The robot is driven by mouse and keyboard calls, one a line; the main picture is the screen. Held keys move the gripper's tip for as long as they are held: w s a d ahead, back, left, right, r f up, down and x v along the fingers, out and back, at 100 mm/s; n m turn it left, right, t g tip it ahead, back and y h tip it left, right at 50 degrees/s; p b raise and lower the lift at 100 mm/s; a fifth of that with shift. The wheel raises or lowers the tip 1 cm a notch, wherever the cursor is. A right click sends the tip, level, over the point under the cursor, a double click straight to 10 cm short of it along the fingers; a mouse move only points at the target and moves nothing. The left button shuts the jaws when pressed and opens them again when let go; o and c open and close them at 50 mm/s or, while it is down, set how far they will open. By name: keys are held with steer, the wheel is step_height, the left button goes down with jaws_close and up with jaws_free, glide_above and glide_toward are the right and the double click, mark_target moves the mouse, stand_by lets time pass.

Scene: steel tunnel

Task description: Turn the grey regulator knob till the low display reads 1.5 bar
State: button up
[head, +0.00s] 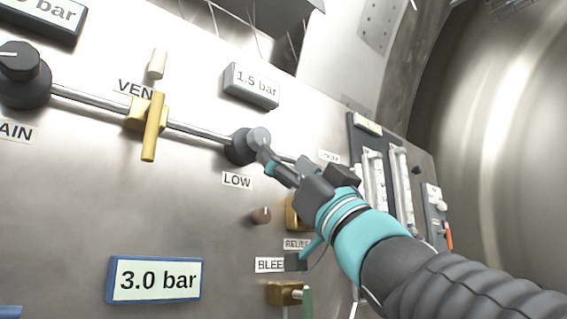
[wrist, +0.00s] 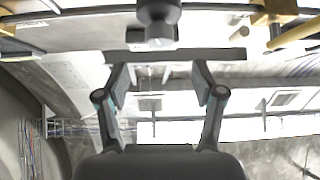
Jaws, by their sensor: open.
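The grey regulator knob (head: 240,147) sits on the steel panel above the LOW label (head: 237,180). Part of its right side is behind my gripper's finger. The small grey-framed display (head: 252,86) above it reads 1.5 bar. My gripper (head: 266,157) is open and empty, its fingertips close to the knob's right side in the head view. In the wrist view the knob (wrist: 158,22) shows at the top, beyond the spread fingertips (wrist: 161,78) and not between them. I cannot tell the exact gap.
A blue-framed display (head: 155,280) reads 3.0 bar. A dark knob (head: 22,78) and a yellow VENT lever (head: 152,127) are to the left along the pipe. A brass BLEED valve (head: 285,293) is below my gripper. Glass flow tubes (head: 398,185) stand on the right.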

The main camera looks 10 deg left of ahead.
mark_target(264, 138)
steer(key=p+x, duration=0.2)
steer(key=x, duration=0.7)
steer(key=shift+f, duration=0.1)
steer(key=c, duration=1.1)
steer(key=shift+c, duration=0.2)
steer(key=shift+m+t+h+b, duration=0.35)
steer(key=shift+m+t+h, duration=0.5)
steer(key=shift+m, duration=0.35)
steer(key=o, duration=1.1)
steer(key=shift+o, duration=0.2)
